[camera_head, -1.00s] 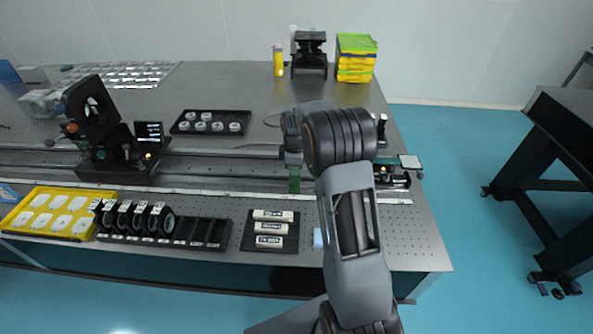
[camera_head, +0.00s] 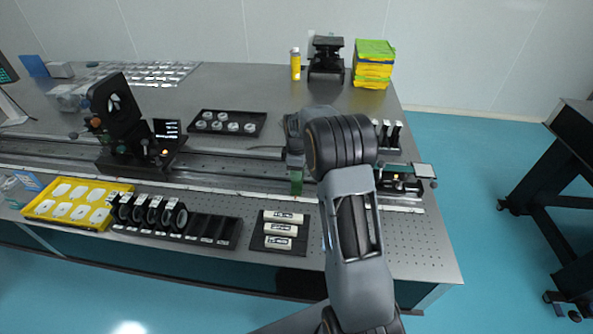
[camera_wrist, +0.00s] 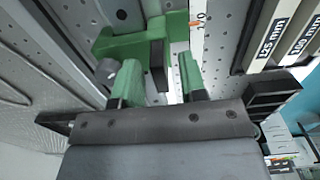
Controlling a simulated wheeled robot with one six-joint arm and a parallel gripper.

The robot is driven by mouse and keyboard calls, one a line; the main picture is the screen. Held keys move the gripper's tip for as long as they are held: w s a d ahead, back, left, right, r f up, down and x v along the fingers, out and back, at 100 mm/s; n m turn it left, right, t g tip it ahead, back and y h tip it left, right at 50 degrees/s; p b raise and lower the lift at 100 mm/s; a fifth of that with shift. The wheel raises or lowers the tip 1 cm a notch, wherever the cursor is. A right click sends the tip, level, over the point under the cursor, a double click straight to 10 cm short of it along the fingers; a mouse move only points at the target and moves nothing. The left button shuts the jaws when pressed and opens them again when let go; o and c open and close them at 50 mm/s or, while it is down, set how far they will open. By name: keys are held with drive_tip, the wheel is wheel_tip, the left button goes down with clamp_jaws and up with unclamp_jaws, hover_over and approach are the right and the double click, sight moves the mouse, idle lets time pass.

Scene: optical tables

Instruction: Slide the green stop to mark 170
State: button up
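The green stop (camera_wrist: 140,42) fills the upper middle of the wrist view, on the grey rail beside a white scale strip. A dark upright piece (camera_wrist: 158,66) stands at its middle. My gripper (camera_wrist: 158,75) has two green-tipped fingers set apart, one on each side of this piece, with gaps visible. In the head view my gripper (camera_head: 296,165) is over the rail. A green patch (camera_head: 296,187) shows below it; I cannot tell whether it is stop or fingertip. A scale number ending in 0 (camera_wrist: 201,20) is partly readable; the mark 170 cannot be made out.
A black tray with white labelled bars (camera_head: 283,229) lies in front of the rail, also at the right of the wrist view (camera_wrist: 285,35). A black mount (camera_head: 120,120) stands on the rail at left. A lens rack (camera_head: 205,229) and yellow tray (camera_head: 62,188) lie in front.

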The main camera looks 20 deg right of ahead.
wheel_tip(320, 180, up, 14)
idle(0.7)
drive_tip(key=shift+f, duration=0.1)
idle(0.4)
